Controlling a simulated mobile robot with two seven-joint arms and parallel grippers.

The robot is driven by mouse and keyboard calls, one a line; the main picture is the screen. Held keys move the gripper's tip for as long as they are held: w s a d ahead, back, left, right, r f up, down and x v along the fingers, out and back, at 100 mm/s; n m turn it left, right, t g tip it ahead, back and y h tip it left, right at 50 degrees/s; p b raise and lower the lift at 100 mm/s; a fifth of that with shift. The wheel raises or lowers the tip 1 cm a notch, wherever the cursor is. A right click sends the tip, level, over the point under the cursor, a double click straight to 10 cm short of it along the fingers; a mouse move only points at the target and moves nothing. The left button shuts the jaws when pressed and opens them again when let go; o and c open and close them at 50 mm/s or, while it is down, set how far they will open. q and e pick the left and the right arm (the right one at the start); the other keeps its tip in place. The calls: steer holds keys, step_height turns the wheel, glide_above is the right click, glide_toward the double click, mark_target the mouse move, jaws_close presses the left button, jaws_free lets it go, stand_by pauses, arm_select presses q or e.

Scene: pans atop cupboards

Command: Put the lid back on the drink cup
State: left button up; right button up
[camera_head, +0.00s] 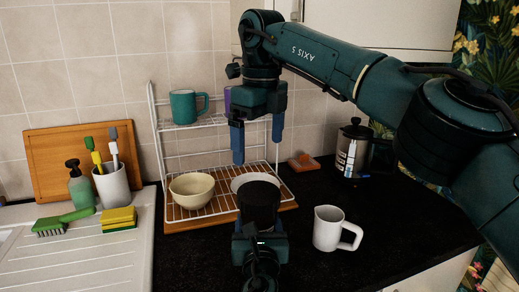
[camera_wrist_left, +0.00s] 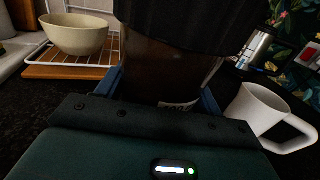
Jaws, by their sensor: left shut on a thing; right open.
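The drink cup (camera_wrist_left: 165,70) is dark brown and see-through, with a label low on its side, in the left wrist view. A wide black piece, seemingly the lid (camera_wrist_left: 185,22), covers its top; I cannot tell whether it is fully seated. In the head view the black top (camera_head: 259,195) hides most of the cup. My left gripper (camera_head: 260,229) is shut around the cup's body, with a blue finger on each side. My right gripper (camera_head: 258,140) is open and empty, pointing down above the black top and apart from it.
A white wire rack (camera_head: 168,160) behind holds a beige bowl (camera_head: 192,190), a white dish and mugs. A white mug (camera_head: 328,228) stands close on the right. A French press (camera_head: 352,148) is farther back. Black counter is clear around the mug.

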arm_select(q)
steer(key=shift+f, duration=0.1)
steer(key=o, duration=2)
steer(key=shift+c, duration=0.2)
steer(key=s, duration=1.3)
steer(key=shift+d, duration=0.25)
